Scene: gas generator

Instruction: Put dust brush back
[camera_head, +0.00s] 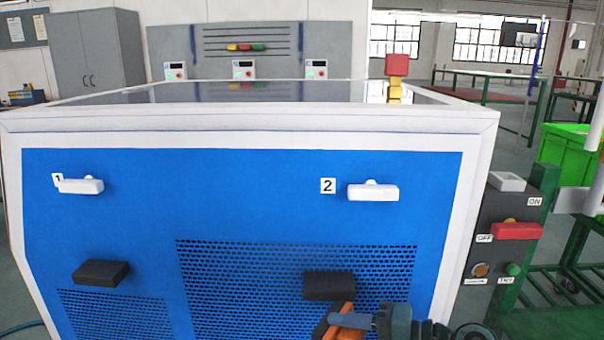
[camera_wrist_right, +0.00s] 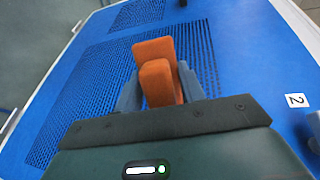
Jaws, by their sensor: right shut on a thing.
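The dust brush (camera_head: 347,322) shows as an orange piece with a dark part beside it at the bottom edge of the head view. My right gripper (camera_head: 352,319) is shut on it, in front of the perforated blue panel, just below a black block. In the right wrist view the orange brush (camera_wrist_right: 158,78) sits between the two grey fingers of my right gripper (camera_wrist_right: 160,88), with the blue panel behind it. The brush's bristles cannot be clearly made out. My left gripper is not in view.
The blue generator front (camera_head: 240,200) has white handles numbered 1 (camera_head: 82,186) and 2 (camera_head: 373,192). Black blocks (camera_head: 102,272) (camera_head: 330,285) stick out from it. A switch box (camera_head: 503,235) with a red lever is at the right. A green crate (camera_head: 567,150) stands beyond.

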